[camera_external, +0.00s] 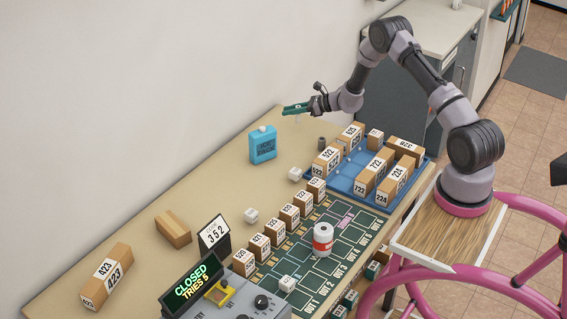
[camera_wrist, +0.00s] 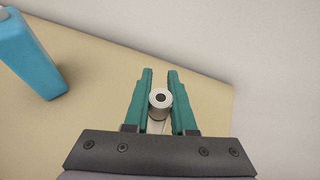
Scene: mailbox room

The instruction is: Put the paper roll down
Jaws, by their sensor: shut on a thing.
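My gripper (camera_external: 297,108) is above the back corner of the long table, near the wall. In the wrist view its green fingers (camera_wrist: 160,95) are shut on a small white paper roll (camera_wrist: 160,99) with a dark core, seen end-on. In the external view the roll is hardly visible against the pale wall. The tan table top (camera_external: 215,195) lies below; the gap between roll and table is hard to judge.
A blue bottle (camera_external: 263,145), also in the wrist view (camera_wrist: 28,55), stands left of my gripper. A small dark cylinder (camera_external: 322,144) and a blue tray (camera_external: 345,184) of numbered boxes are to the right. A red-labelled white roll (camera_external: 322,240) stands on the green board.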

